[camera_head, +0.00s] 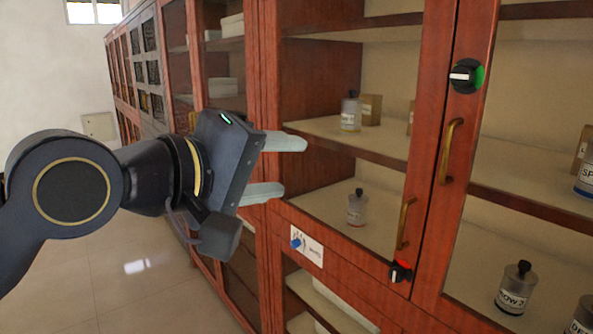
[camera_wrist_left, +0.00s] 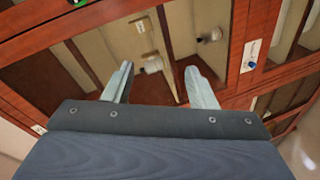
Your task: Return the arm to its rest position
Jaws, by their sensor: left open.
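My left arm comes in from the left in the head view. Its gripper (camera_head: 284,167) is open and empty, with its two pale fingers apart and pointing right toward the wooden cabinet (camera_head: 262,100). In the left wrist view the same open gripper (camera_wrist_left: 160,80) shows two fingers with nothing between them but the cabinet behind. I cannot tell how far the fingertips are from the cabinet front. My right gripper is not in view.
The cabinet has brass handles (camera_head: 449,151) and a black knob (camera_head: 464,76) with green around it. Bottles, including one on the lower shelf (camera_head: 357,208), stand inside. A tiled floor (camera_head: 120,270) lies clear at lower left.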

